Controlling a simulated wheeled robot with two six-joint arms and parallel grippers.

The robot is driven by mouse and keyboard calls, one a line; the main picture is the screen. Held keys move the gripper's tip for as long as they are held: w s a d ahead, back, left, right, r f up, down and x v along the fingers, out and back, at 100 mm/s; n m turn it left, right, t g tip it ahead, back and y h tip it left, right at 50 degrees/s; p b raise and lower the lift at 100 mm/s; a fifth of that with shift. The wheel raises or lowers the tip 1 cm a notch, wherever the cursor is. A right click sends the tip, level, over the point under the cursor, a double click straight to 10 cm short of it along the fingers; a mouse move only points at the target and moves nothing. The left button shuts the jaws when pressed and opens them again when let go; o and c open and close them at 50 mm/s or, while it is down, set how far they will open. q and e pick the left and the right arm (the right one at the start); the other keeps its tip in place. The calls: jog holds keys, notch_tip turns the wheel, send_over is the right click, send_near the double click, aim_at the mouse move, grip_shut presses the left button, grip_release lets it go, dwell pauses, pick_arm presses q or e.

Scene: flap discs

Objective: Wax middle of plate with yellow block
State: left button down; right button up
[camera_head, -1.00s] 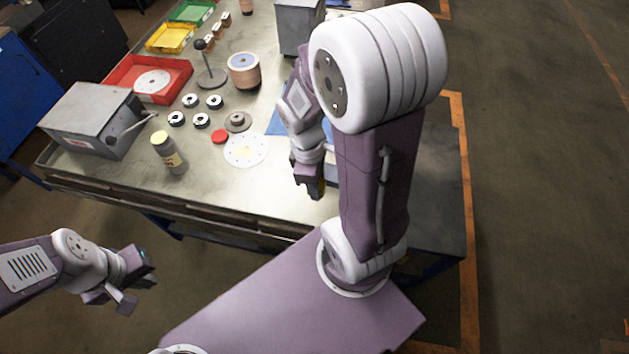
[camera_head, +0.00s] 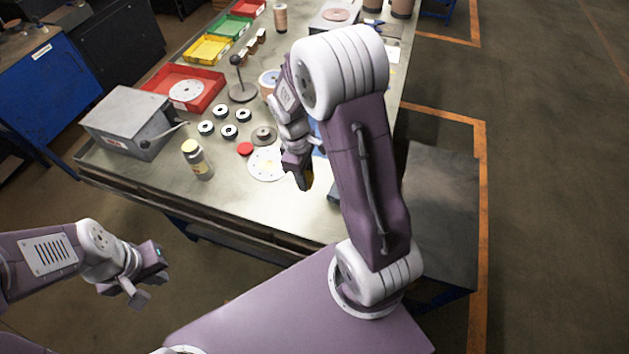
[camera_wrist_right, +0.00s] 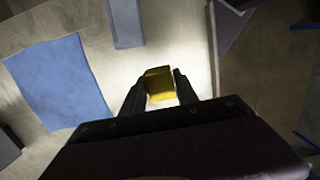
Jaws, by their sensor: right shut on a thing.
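In the right wrist view the block sits between both fingers, over the bright tabletop. The plate cannot be made out there. My left gripper (camera_head: 149,284) is open and empty, off the table's front edge at the lower left.
A red lid (camera_head: 245,149), a grey disc (camera_head: 264,135) and several small rings lie behind the plate. A yellow-capped jar (camera_head: 197,160) stands to its left, with a grey lever box (camera_head: 131,121) further left. A blue sheet (camera_wrist_right: 58,82) lies on the table.

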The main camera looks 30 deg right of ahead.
jog(key=shift+w, duration=0.2)
jog(key=shift+s+f, duration=0.1)
jog(key=shift+f, duration=0.1)
jog(key=b, duration=0.6)
send_near(308, 202)
notch_tip(308, 202, down, 5)
jog(key=shift+s+d+f, duration=0.15)
jog(key=shift+s, duration=0.05)
jog(key=shift+f+b, duration=0.55)
jog(key=o, duration=0.9)
jog(key=shift+r, duration=0.1)
jog(key=shift+r+p, duration=0.5)
jog(key=shift+p, duration=0.25)
